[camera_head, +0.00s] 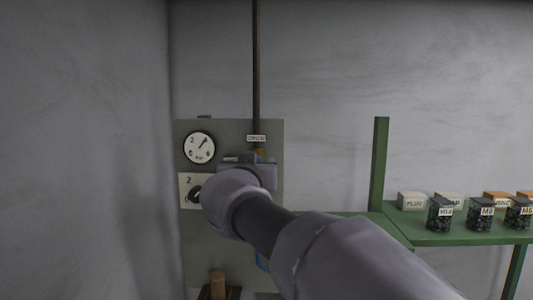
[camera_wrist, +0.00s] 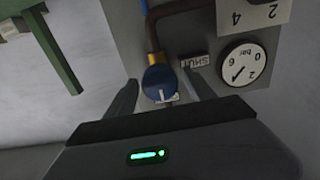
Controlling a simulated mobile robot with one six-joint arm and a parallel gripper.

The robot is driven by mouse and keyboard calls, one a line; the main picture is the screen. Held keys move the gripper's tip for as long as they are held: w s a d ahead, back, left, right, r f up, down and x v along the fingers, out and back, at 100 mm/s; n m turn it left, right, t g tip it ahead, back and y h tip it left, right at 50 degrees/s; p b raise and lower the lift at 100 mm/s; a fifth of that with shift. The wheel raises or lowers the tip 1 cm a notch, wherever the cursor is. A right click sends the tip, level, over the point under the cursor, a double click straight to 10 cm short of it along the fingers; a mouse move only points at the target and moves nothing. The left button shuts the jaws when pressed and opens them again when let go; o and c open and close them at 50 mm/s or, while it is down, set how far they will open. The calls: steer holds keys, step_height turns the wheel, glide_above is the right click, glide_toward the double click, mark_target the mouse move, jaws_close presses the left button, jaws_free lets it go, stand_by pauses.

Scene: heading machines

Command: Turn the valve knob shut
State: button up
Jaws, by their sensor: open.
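The valve knob (camera_wrist: 158,80) is round and blue, with a white mark at its lower edge in the wrist view. It sits on a brass fitting on a dark pipe. My gripper (camera_wrist: 161,84) is open, with one finger on each side of the knob; I cannot tell whether either touches it. A label reading SHUT (camera_wrist: 195,61) is beside the knob and appears upside down. In the head view my gripper (camera_head: 246,158) is in front of the panel, and my arm hides the knob.
The grey panel (camera_head: 230,131) carries a pressure gauge (camera_head: 199,147) and a second dial (camera_head: 187,181), partly covered by my arm. A dark pipe (camera_head: 256,70) runs up the wall. At right, a green shelf (camera_head: 430,238) holds boxes and jars of dark pieces.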

steer(key=shift+w+f, duration=0.1)
steer(key=shift+w, duration=0.3)
steer(key=shift+s, duration=0.5)
steer(key=shift+c, duration=0.6)
steer(key=c, duration=1.2)
